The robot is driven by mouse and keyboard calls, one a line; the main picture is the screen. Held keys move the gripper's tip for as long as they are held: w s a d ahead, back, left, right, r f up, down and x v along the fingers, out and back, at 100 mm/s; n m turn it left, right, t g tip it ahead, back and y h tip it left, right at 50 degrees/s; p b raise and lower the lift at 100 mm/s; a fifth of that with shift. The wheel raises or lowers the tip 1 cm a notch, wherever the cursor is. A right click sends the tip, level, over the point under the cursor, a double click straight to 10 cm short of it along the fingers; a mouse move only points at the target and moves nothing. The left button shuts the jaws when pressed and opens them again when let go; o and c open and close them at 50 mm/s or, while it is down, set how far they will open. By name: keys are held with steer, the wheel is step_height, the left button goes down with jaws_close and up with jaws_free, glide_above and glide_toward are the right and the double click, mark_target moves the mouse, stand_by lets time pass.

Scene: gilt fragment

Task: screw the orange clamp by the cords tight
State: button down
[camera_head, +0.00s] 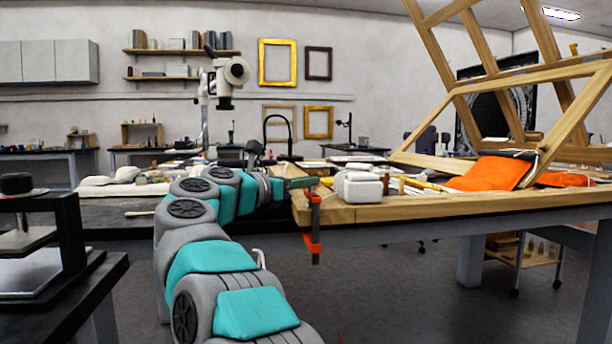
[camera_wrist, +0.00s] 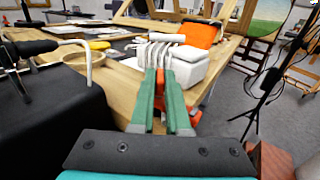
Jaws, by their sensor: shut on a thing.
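The orange clamp (camera_head: 313,245) grips the front edge of the wooden tabletop near its left corner. Its dark bar hangs upright below the edge, with orange parts above and below. In the wrist view some of its orange (camera_wrist: 193,117) shows beside and between my green fingers. My gripper (camera_head: 306,182) reaches in from the left at the clamp's top end. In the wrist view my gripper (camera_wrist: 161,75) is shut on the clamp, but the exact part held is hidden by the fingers. Pale curved cords (camera_wrist: 158,50) show just beyond the fingertips.
A white block (camera_head: 360,188) sits on the table right beside the clamp. An orange cushion (camera_head: 492,173) and a large wooden frame (camera_head: 567,125) stand farther right. In the wrist view a black box (camera_wrist: 60,120) is close at left and a black tripod (camera_wrist: 262,95) at right.

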steer(key=shift+w+a+r+m+g+h+p, duration=0.1)
steer(key=shift+r+m+g+h+p, duration=0.15)
steer(key=shift+m+g+h+p, duration=1.1)
steer(key=shift+w+f+m+g+h+p, duration=0.15)
steer(key=shift+m+g+h+p, duration=0.4)
steer(key=shift+p, duration=1.6)
steer(key=c, duration=0.9)
jaws_free()
steer(key=shift+f, duration=0.1)
